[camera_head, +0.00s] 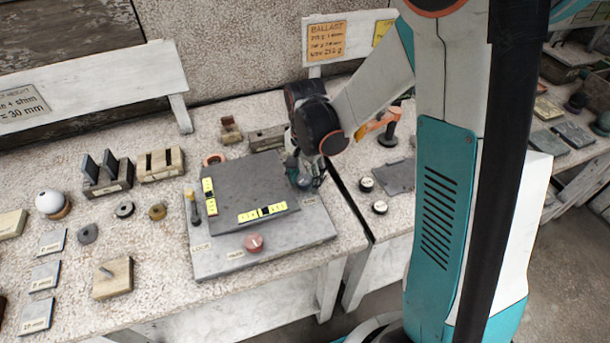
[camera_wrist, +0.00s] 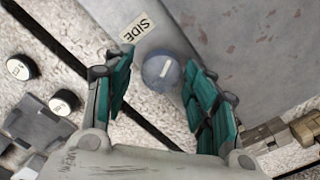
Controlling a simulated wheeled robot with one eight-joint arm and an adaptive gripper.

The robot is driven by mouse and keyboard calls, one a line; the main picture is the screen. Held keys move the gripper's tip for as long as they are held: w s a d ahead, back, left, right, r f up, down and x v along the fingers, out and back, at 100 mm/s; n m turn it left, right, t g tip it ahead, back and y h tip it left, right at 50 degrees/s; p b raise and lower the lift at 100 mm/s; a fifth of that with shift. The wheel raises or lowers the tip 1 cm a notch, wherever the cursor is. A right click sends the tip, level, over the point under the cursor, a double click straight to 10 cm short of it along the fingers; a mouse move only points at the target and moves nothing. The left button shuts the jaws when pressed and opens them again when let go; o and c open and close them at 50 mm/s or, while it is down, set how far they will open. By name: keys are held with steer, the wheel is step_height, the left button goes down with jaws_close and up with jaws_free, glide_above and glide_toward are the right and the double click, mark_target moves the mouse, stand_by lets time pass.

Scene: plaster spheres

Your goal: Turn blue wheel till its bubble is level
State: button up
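The blue wheel (camera_wrist: 161,71) is a round knob with a pale mark on top, beside a "SIDE" label (camera_wrist: 136,28). In the head view the wheel (camera_head: 304,181) is at the right of the grey plate (camera_head: 236,171), partly hidden by my gripper (camera_head: 309,172). In the wrist view my fingers are open on either side of the wheel. The left finger stands apart from it; the right is close, and I cannot tell whether it touches. Two yellow level strips, one upright at left (camera_head: 209,196) and one along the front (camera_head: 262,212), have dark middles; their bubbles are too small to read.
A red wheel (camera_head: 254,243) sits at the front of the base board (camera_head: 310,236). A yellow-handled piece (camera_head: 192,207) stands at its left. Dark round weights (camera_head: 380,207) lie on the table at right. Blocks and a white ball (camera_head: 48,202) are at left.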

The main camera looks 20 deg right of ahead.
mark_target(306, 178)
steer(key=shift+a, duration=0.1)
steer(key=shift+r, duration=4)
